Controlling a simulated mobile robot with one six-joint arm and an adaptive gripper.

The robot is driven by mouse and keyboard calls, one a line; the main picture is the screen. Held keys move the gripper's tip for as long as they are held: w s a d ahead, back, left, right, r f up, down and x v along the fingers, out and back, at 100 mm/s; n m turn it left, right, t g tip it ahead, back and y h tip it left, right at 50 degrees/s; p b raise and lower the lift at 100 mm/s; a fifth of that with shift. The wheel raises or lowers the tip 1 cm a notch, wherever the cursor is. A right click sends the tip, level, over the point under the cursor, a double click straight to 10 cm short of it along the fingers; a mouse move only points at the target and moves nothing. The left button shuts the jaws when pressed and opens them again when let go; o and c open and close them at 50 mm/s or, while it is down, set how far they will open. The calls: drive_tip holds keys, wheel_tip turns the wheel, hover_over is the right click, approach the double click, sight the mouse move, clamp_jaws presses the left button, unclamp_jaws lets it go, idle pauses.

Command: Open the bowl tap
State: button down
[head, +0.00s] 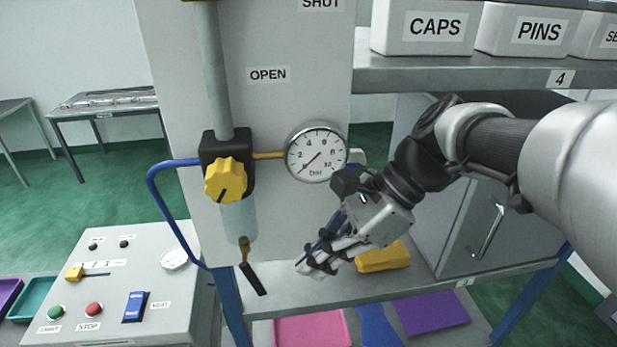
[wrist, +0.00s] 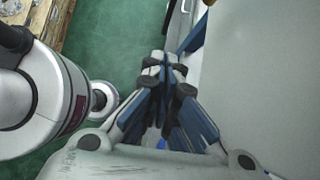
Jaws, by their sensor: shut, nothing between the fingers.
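The bowl tap (head: 252,277) is a small brass fitting with a black lever, under the clear bowl (head: 239,222) of the filter unit. Its lever slants down to the right. My gripper (head: 306,269) is to the right of the tap in the head view, apart from it, its fingers pointing down and left. In the wrist view my gripper (wrist: 165,62) has its fingertips together with nothing between them. I cannot make out the tap in the wrist view.
Above the bowl are a yellow knob (head: 226,180) and a pressure gauge (head: 317,153). A blue hose (head: 155,205) loops at the left. A yellow block (head: 383,257) lies on the shelf (head: 320,292) behind my gripper. A control box (head: 120,285) stands at lower left.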

sight(266, 291)
drive_tip(key=a, duration=0.1)
drive_tip(key=a+f, duration=0.1)
drive_tip(key=a, duration=0.1)
drive_tip(key=s+a+f, duration=0.1)
drive_tip(key=shift+s+a+f, duration=0.1)
drive_tip(key=shift+a+f, duration=0.05)
drive_tip(key=shift+a, duration=0.25)
drive_tip(key=shift+p, duration=0.35)
drive_tip(key=shift+s+a+f+y, duration=0.1)
drive_tip(key=shift+a+f+y, duration=0.5)
drive_tip(key=shift+f, duration=0.1)
drive_tip(key=shift+d+r+p, duration=0.1)
drive_tip(key=shift+r+p, duration=0.7)
drive_tip(key=shift+p, duration=0.3)
